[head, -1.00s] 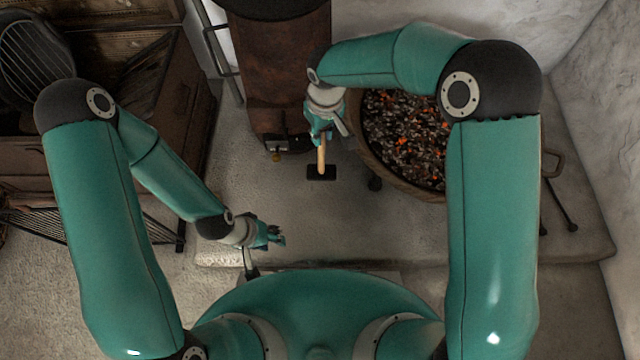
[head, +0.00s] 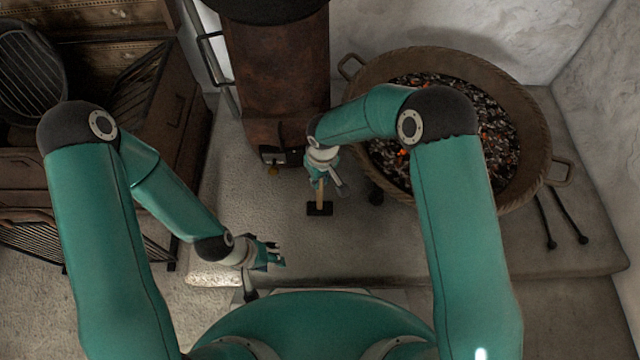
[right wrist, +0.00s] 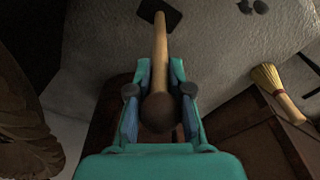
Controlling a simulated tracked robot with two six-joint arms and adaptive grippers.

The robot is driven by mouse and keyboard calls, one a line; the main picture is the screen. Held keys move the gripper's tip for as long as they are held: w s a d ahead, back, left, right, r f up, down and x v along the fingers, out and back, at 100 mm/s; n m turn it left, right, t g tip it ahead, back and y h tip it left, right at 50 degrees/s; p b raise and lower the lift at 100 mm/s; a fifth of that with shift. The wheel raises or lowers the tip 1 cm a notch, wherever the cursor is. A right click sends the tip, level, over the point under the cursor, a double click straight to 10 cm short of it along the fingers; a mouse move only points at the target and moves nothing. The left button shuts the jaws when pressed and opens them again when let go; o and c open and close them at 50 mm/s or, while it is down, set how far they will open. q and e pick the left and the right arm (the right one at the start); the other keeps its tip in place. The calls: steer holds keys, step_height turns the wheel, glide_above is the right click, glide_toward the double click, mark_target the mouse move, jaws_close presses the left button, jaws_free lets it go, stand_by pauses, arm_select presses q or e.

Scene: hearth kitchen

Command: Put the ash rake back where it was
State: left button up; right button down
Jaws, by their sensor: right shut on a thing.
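The ash rake (head: 319,208) has a pale wooden handle and a dark rectangular head. My right gripper (head: 317,180) is shut on the rake's handle, with the head toward the front of the hearth slab. In the right wrist view the handle (right wrist: 160,55) runs between the two fingers (right wrist: 158,98), its rounded end near the palm and the dark head at the far end. I cannot tell whether the head touches the slab. My left gripper (head: 274,256) is empty, near the slab's front edge; its fingers look spread apart.
A large round brazier (head: 540,172) of glowing coals stands right of the right gripper. A rusty stove (head: 285,70) stands behind it. Two dark rods (head: 566,218) lie at the right. A wooden cabinet (head: 165,110) is at the left. A small brush (right wrist: 276,90) shows in the right wrist view. The front slab (head: 420,250) is clear.

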steer(key=shift+f+b, duration=0.3)
steer(key=shift+f, duration=1.25)
steer(key=c, duration=1.1)
jaws_free()
steer(key=r+p, duration=0.1)
steer(key=r, duration=0.3)
steer(key=r+p, duration=0.1)
steer(key=r, duration=0.3)
steer(key=r+p, duration=0.1)
steer(key=r, duration=0.3)
steer(key=shift+s+d+r+p, duration=0.1)
steer(key=shift+s+d+p, duration=0.1)
steer(key=shift+s+p, duration=0.2)
steer(key=s+d+f+m+y, duration=0.1)
steer(key=s+d+f+m, duration=0.2)
steer(key=s, duration=0.3)
steer(key=s+d+f+m+y, duration=0.1)
steer(key=s+d+f+m, duration=0.2)
steer(key=s, duration=0.4)
steer(key=s+d+f+m+y, duration=0.1)
steer(key=s+d+f+m, duration=0.1)
steer(key=s+d+f, duration=0.3)
steer(key=shift+s+d+m+y, duration=0.15)
steer(key=shift+s+d+m, duration=0.05)
steer(key=shift+s, duration=0.4)
steer(key=shift+s+d+m+y, duration=0.15)
steer(key=shift+s+d+m, duration=0.05)
steer(key=shift+s, duration=0.4)
